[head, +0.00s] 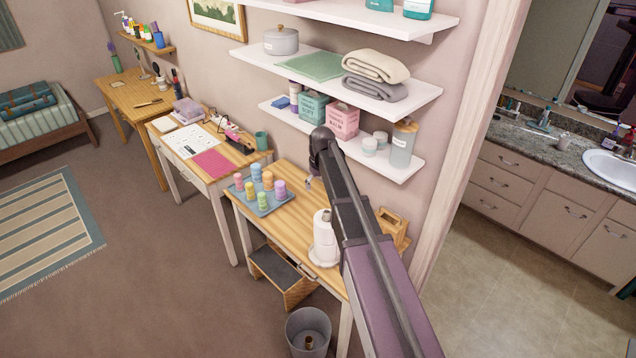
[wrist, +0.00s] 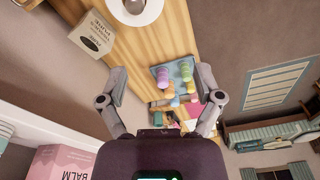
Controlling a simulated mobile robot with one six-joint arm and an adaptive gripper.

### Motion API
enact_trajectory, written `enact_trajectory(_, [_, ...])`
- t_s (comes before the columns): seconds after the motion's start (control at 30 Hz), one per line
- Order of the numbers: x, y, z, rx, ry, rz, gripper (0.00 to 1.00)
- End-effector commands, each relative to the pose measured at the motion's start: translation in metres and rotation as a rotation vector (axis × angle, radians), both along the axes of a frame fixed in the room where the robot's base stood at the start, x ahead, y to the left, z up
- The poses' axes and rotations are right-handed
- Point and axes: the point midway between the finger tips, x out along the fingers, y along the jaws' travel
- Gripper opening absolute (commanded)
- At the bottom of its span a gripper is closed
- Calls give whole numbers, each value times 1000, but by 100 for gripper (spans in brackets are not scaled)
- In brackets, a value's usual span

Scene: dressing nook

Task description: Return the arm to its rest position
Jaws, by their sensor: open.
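My arm (head: 355,215) reaches up from the bottom of the head view over the near wooden table (head: 300,215), its upper end in front of the shelves. My gripper is mostly hidden behind the arm there. In the wrist view my gripper (wrist: 161,75) shows with its two fingers spread wide and nothing between them. The same tray (head: 279,207) is on the near table in the head view.
Wall shelves (head: 400,103) holding boxes, towels and jars are close to the arm. A white roll (head: 324,238) stands on the near table beside it. A pink box (wrist: 62,160) shows low in the wrist view. A grey bin (head: 309,330) and step stool (head: 275,273) are below.

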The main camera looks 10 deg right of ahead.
Motion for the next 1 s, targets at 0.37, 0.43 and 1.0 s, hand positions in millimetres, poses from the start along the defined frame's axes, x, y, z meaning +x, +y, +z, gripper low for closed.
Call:
enact_trajectory(0.37, [0,0,0,0,0,0,84])
enact_trajectory(0.43, [0,0,0,0,0,0,84])
enact_trajectory(1.0, [-118,-11,-56,-12,44,-113,84])
